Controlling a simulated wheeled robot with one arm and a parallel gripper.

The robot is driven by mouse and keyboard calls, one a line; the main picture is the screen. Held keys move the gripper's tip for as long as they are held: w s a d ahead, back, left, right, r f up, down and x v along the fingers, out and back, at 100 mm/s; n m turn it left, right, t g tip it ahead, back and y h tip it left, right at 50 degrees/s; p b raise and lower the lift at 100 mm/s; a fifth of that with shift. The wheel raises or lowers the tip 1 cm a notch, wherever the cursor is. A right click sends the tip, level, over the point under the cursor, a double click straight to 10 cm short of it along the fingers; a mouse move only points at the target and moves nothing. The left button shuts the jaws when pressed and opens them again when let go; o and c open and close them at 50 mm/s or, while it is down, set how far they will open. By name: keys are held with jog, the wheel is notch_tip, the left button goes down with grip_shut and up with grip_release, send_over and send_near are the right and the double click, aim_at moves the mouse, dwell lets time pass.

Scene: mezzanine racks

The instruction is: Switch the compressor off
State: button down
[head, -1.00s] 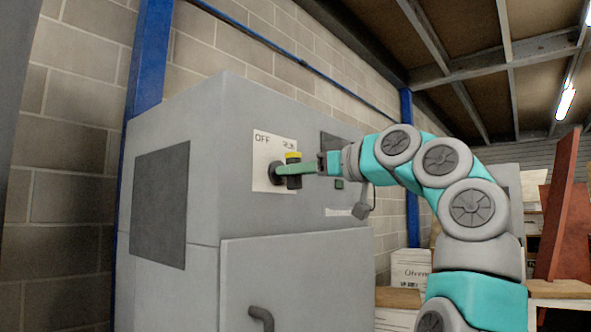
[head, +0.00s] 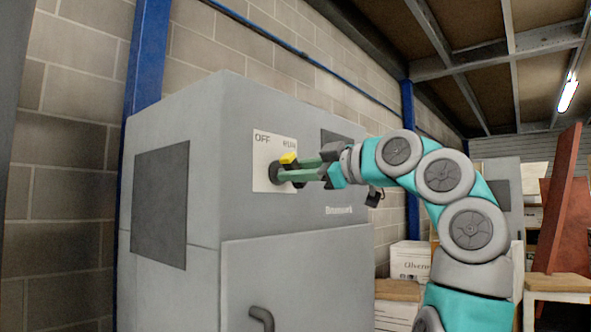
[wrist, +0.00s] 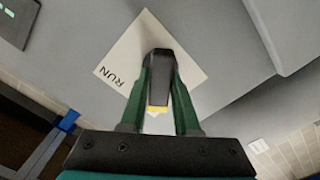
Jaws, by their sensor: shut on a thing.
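The compressor (head: 290,225) is a large grey cabinet in the head view. On its front is a white plate (head: 262,150) lettered OFF at left and RUN at right, with a dark rotary switch (head: 276,170) whose handle has a yellow end (head: 288,158). The yellow end tilts up and right, between the two labels. My gripper (head: 284,174) is shut on the switch handle, its green fingers reaching in from the right. In the wrist view the dark handle (wrist: 161,75) sits between both fingers, with RUN readable on the plate (wrist: 130,60); OFF is hidden there.
A dark panel (head: 338,140) is on the cabinet's front, partly behind my arm. A door handle (head: 262,318) sticks out below. A blue post (head: 148,60) and block wall stand behind. White boxes (head: 410,260) and wooden furniture (head: 560,285) are at right.

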dwell(0.4)
jog(key=c, duration=0.6)
grip_release()
jog(key=shift+c, duration=0.2)
jog(key=b+v, duration=0.1)
jog(key=v, duration=0.6)
jog(key=shift+s+d, duration=0.25)
jog(key=shift+d, duration=0.1)
